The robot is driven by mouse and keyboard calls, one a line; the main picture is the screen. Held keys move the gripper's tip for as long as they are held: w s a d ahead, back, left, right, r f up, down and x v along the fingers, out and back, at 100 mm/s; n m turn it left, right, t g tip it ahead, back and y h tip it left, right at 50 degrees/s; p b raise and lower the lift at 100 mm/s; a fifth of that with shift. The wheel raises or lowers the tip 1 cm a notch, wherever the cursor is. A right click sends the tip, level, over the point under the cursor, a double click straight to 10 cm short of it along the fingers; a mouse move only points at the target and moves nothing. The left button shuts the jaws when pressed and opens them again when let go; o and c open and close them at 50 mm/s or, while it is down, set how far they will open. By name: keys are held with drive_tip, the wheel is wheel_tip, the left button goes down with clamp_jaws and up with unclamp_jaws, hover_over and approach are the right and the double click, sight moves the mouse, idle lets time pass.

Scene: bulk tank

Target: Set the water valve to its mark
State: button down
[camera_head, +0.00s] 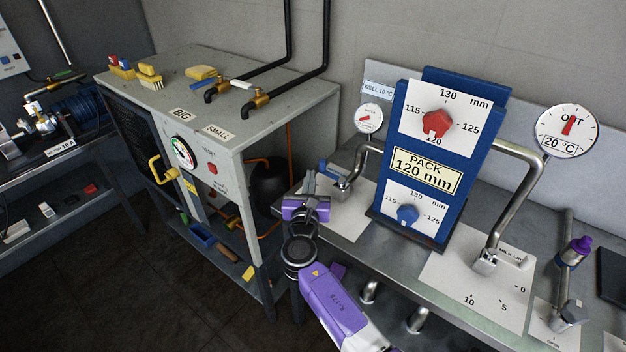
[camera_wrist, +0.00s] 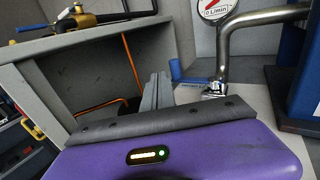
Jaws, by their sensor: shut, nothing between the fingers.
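The water valve's blue lever (camera_head: 331,170) is on a bent metal pipe at the left end of the steel bench, below a small round gauge (camera_head: 369,118). In the wrist view the lever (camera_wrist: 188,76) lies across a metal fitting, just right of the fingers, and the gauge (camera_wrist: 214,7) reads L/min. A white plate (camera_head: 352,222) lies under the valve; no mark on it is readable. My gripper (camera_head: 311,182) is shut and empty at the bench's left edge, close to the lever. In the wrist view its fingers (camera_wrist: 158,80) are together, apparently not touching the lever.
A blue stand (camera_head: 455,185) with red and blue dials is right of the valve. A second pipe valve (camera_head: 485,260) has a scale plate and a 20 °C gauge (camera_head: 566,131). A grey cabinet (camera_head: 255,133) with brushes and brass taps stands left. Dark floor lies front left.

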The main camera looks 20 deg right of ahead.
drive_tip(key=s+a, duration=0.7)
drive_tip(key=s, duration=0.1)
drive_tip(key=shift+a, duration=0.25)
